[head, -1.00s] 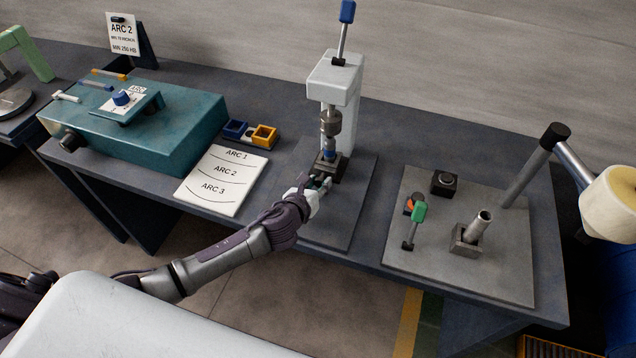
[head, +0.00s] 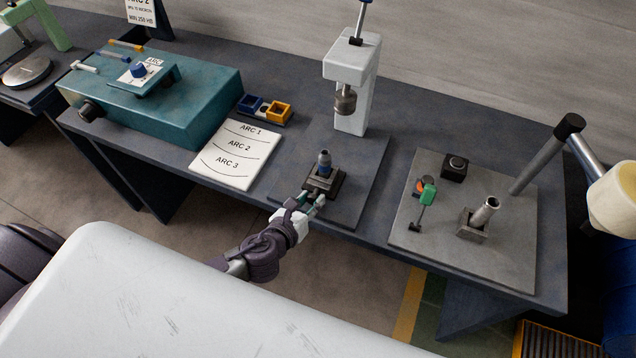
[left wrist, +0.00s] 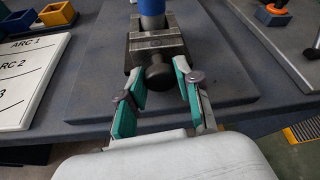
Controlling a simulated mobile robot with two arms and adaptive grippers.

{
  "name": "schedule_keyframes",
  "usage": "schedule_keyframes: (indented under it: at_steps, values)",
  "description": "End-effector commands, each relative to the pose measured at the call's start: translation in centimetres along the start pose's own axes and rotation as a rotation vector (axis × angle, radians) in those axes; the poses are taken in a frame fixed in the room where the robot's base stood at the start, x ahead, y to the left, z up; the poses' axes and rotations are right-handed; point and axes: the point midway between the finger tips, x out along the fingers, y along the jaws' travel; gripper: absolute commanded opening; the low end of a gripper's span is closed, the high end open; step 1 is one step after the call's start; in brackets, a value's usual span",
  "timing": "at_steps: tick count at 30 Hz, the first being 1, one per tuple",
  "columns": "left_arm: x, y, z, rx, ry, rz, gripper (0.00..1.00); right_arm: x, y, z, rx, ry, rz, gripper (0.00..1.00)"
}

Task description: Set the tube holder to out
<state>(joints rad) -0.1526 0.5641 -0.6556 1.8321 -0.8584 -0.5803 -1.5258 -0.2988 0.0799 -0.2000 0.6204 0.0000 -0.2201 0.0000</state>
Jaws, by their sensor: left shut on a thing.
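The tube holder (head: 325,180) is a dark block on the flat plate under the white press (head: 352,68). It carries an upright blue and grey tube (head: 324,163). The holder stands forward of the press head, towards the plate's front edge, with the tube clear of the spindle. In the left wrist view the holder (left wrist: 158,48) has a round dark knob (left wrist: 158,76) on its near side. My left gripper (head: 312,199) is shut on this knob, its green-padded fingers (left wrist: 158,80) either side of it. My right gripper is out of view.
Left on the bench are a teal machine (head: 160,100), an ARC chart (head: 235,160) and blue and yellow bins (head: 278,113). Bare plate surrounds the holder.

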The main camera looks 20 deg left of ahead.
Motion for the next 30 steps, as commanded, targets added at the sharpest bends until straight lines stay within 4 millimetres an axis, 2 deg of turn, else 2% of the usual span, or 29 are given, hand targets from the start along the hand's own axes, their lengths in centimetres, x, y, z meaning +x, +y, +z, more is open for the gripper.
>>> schedule_keyframes:
  at_steps: [1, 6, 16, 17, 20, 21, 30]
  values:
    - [-0.8, 0.1, -0.7, 0.0, 0.009, 0.001, 0.0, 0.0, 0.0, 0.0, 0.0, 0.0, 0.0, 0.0]
    - [-1.9, 0.0, -1.0, 0.0, 0.007, 0.001, 0.0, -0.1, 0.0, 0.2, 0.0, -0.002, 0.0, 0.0]
    - [-2.0, 0.0, -1.1, -0.001, 0.008, 0.0, 0.0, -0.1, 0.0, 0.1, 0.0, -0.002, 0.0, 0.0]
    - [-2.0, 0.0, -1.1, -0.001, 0.008, 0.0, 0.39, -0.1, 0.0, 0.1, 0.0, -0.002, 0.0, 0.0]
    - [-2.0, 0.0, -1.1, -0.001, 0.007, 0.0, 0.55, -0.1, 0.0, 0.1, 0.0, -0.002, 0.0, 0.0]
    - [-2.0, 0.0, -1.0, 0.0, 0.006, 0.0, 0.59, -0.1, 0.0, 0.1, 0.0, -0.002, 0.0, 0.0]
    - [-2.0, 0.0, -0.9, 0.0, 0.003, 0.0, 0.59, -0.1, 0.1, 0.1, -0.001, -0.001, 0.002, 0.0]
